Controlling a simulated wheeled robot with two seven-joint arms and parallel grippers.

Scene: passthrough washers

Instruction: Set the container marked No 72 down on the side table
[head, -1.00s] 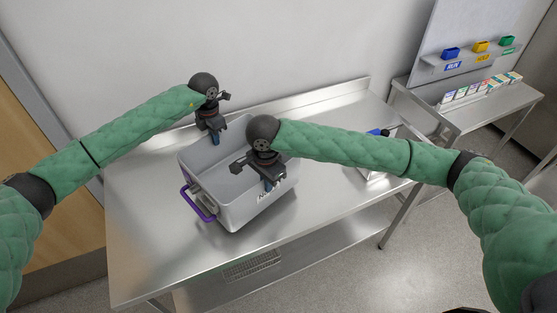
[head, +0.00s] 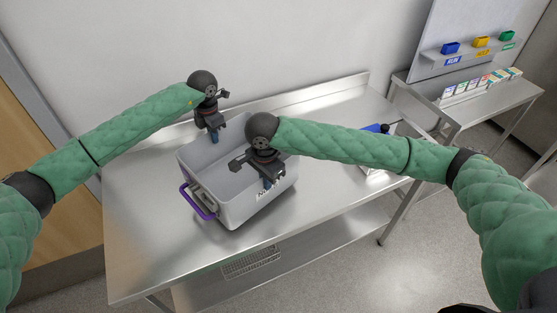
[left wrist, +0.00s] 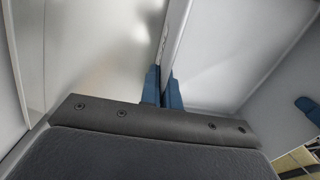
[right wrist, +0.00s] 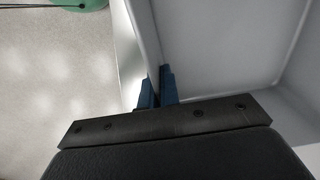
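The grey open container (head: 228,201) has a purple handle (head: 197,203) on its left end. A label starting "No" shows on its near wall, its number hidden behind my right gripper. It is over the steel table; I cannot tell whether its base touches the top. My left gripper (head: 214,137) is shut on the far wall, which runs between its fingers in the left wrist view (left wrist: 163,88). My right gripper (head: 268,183) is shut on the near wall, also between its fingers in the right wrist view (right wrist: 157,88). The container looks empty where visible.
The steel table (head: 140,240) has free room left and right of the container. A blue-topped item (head: 376,129) stands at its right end, partly behind my right arm. A side table (head: 465,116) at the right back carries several small boxes, with coloured bins (head: 481,42) above.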

